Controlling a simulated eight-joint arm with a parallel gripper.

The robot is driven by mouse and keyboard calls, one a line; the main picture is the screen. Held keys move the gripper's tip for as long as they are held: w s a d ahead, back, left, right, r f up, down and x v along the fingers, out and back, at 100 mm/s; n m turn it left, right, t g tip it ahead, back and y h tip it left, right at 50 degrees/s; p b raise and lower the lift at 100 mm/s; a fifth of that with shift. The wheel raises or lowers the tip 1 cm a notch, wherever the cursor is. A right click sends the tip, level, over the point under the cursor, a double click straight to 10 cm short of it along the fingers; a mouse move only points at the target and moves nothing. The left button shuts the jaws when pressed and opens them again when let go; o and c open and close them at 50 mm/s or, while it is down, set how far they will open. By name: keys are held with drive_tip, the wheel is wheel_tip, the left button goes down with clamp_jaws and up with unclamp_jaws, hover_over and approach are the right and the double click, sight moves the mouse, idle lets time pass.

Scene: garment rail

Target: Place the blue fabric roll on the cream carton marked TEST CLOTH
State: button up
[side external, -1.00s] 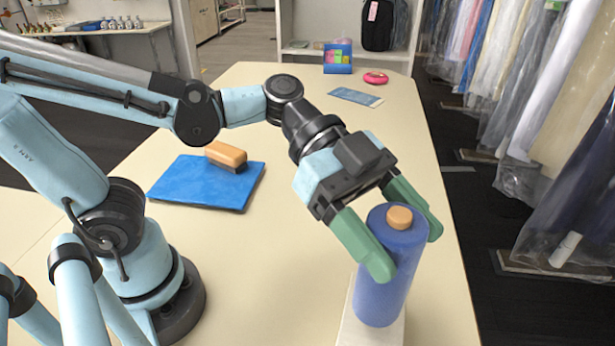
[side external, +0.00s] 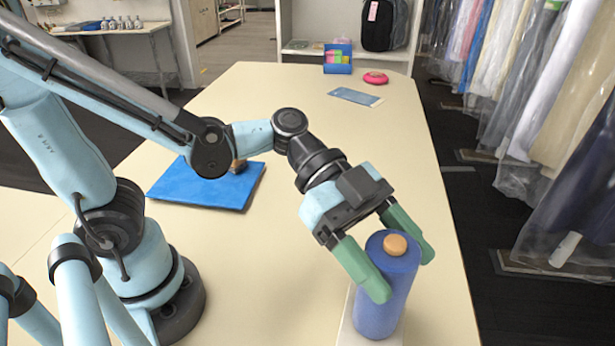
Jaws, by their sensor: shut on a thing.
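The blue fabric roll (side external: 381,310) stands upright at the front right of the table, with an orange core end showing on top. My gripper (side external: 402,272) is shut on the roll's upper part, with one green finger on each side. A cream carton (side external: 346,326) shows as a pale edge just below and behind the roll, cut off by the picture's bottom. No marking on it is visible. The roll's foot is in front of or over the carton. I cannot tell whether they touch.
A blue mat (side external: 205,190) lies left of my arm, with an orange-topped brush (side external: 238,166) partly hidden by my arm. A pale blue card (side external: 355,97), a pink ring (side external: 375,78) and a blue box (side external: 337,60) are at the back. Bagged garments (side external: 560,120) hang at right.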

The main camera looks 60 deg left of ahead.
drive_tip(key=shift+f, duration=0.1)
drive_tip(key=o, duration=1.7)
drive_tip(key=shift+c, duration=0.2)
drive_tip(key=shift+a+r, duration=0.25)
drive_tip(key=shift+a, duration=0.1)
drive_tip(key=w+v, duration=0.1)
drive_tip(key=v, duration=1)
drive_tip(key=w+a+f+n+t+y, duration=0.4)
drive_tip(key=a+f+n+t+y, duration=0.2)
drive_tip(key=a+n+y, duration=0.7)
wheel_tip(320, 180, down, 2)
drive_tip(key=n, duration=0.4)
drive_tip(key=shift+a+f+y, duration=0.25)
drive_tip(key=shift+y, duration=0.05)
